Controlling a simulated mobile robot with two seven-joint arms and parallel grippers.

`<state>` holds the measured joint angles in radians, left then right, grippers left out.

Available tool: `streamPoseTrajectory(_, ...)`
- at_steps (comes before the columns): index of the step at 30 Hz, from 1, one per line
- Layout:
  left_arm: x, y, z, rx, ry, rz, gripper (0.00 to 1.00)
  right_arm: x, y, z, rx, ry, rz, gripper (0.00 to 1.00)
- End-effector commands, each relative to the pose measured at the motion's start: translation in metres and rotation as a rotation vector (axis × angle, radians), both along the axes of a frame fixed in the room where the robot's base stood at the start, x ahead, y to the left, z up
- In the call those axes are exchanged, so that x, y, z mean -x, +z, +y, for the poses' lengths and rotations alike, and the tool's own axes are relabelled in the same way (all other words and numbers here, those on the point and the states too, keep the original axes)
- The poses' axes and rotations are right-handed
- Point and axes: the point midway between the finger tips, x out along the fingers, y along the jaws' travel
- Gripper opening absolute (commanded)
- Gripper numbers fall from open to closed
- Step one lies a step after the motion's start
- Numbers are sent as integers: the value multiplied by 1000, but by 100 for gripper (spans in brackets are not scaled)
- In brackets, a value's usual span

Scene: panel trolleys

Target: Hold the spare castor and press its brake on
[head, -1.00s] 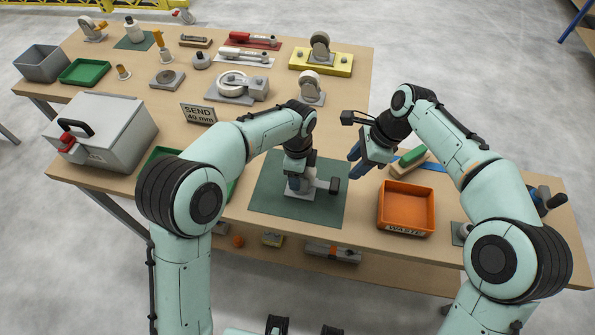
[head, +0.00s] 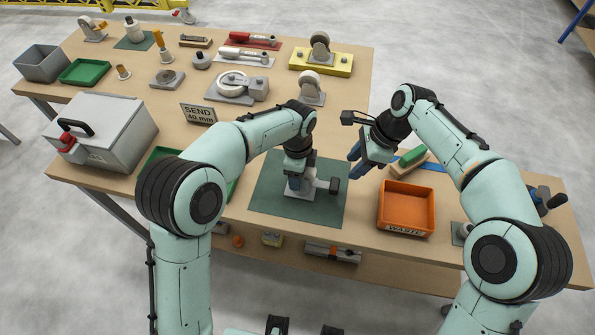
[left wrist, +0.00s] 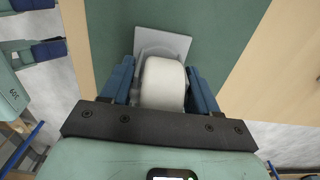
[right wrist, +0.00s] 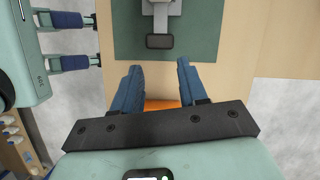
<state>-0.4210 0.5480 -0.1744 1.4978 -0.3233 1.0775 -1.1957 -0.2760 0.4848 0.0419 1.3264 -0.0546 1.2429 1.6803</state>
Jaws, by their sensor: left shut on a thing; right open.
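The spare castor (left wrist: 163,84) has a pale wheel and a grey plate (left wrist: 178,43), and sits on the dark green mat (head: 265,198). My left gripper (head: 297,186) comes down from above, shut on the castor with one blue finger on each side of the wheel. The castor's black brake pedal (head: 335,186) sticks out to the right on a pale arm; it also shows in the right wrist view (right wrist: 159,41). My right gripper (head: 358,161) is open and empty above the table, up and right of the pedal and apart from it. The left fingers partly hide the castor in the head view.
An orange waste bin (head: 407,208) stands right of the mat, with a green-topped block (head: 411,157) behind it. A grey box (head: 105,130) with a black handle stands at left. A sign (head: 199,114) and several castors and tools fill the back.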

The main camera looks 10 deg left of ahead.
Motion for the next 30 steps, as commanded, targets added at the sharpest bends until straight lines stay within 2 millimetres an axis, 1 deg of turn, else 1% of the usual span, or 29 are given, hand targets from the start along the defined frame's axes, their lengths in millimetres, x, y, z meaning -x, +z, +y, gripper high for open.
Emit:
streamPoseTrajectory(2,-1,1,0,1,0,-3,5,0,0,0,0,0,0,43)
streamPoseTrajectory(3,-1,1,0,1,0,-3,5,0,0,0,0,0,0,39)
streamPoseTrajectory(5,-1,1,0,1,0,-3,5,0,0,1,5,11,-3,20)
streamPoseTrajectory(6,-1,1,0,1,0,-3,5,1,0,3,18,36,-10,7)
streamPoseTrajectory(7,-1,1,0,1,0,-3,5,2,-1,6,34,69,-19,0)
streamPoseTrajectory(12,-1,1,0,1,0,-3,5,6,-1,21,191,361,-93,0)
streamPoseTrajectory(15,-1,1,0,1,0,-3,5,6,1,26,272,501,-125,0)
streamPoseTrajectory(17,-1,1,0,1,0,-3,5,6,0,28,304,552,-135,0)
streamPoseTrajectory(20,-1,1,0,1,0,-3,5,5,-4,28,326,586,-140,0)
streamPoseTrajectory(22,-1,1,0,1,0,-3,5,5,-11,27,327,587,-141,0)
streamPoseTrajectory(30,-1,1,-1,2,0,-3,5,6,-45,27,324,583,-139,0)
